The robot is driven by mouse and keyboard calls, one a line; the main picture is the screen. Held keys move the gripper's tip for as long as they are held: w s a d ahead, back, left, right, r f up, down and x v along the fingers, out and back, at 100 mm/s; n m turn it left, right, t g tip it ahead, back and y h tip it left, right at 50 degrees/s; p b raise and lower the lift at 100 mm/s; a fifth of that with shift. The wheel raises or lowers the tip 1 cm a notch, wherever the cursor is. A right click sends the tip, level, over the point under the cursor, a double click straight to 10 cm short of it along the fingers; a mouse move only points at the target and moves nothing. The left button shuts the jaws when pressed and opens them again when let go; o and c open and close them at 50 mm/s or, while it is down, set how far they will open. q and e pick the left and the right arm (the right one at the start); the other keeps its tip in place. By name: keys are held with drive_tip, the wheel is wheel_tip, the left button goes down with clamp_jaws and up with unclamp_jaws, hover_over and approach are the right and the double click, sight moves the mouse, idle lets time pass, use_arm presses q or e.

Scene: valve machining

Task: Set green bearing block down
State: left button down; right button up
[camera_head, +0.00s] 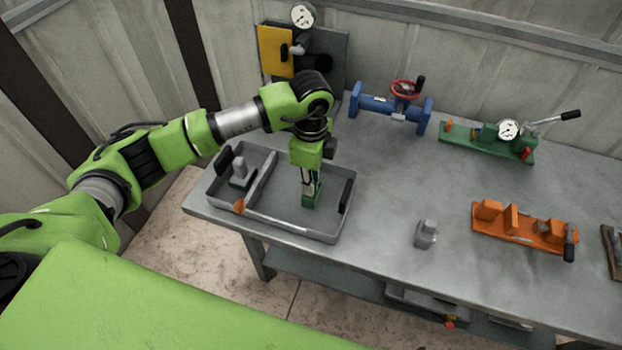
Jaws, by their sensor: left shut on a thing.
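My left gripper (311,178) points down over the right compartment of the grey tray (283,229). It is shut on the green bearing block (311,199), a small dark green piece at its fingertips. The block is inside the tray's outline, close to the tray floor; I cannot tell whether it touches the floor. My right gripper is not in view.
The tray's left compartment holds a grey part (241,172) and an orange piece (239,206). A small grey part (426,234), an orange fixture (525,228), a blue valve (390,106) and a green gauge fixture (487,141) stand on the workbench (390,180). The bench middle is clear.

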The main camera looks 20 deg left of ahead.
use_arm(q)
drive_tip(key=c, duration=2.4)
unclamp_jaws()
drive_tip(key=shift+f, duration=0.2)
drive_tip(key=o, duration=0.4)
drive_tip(key=shift+r, duration=0.1)
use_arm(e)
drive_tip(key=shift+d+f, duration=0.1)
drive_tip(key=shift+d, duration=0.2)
use_arm(q)
drive_tip(key=shift+r, duration=0.1)
drive_tip(key=shift+r, duration=0.2)
wheel_tip(320, 180, up, 12)
drive_tip(key=b, duration=0.3)
drive_tip(key=shift+f, duration=0.15)
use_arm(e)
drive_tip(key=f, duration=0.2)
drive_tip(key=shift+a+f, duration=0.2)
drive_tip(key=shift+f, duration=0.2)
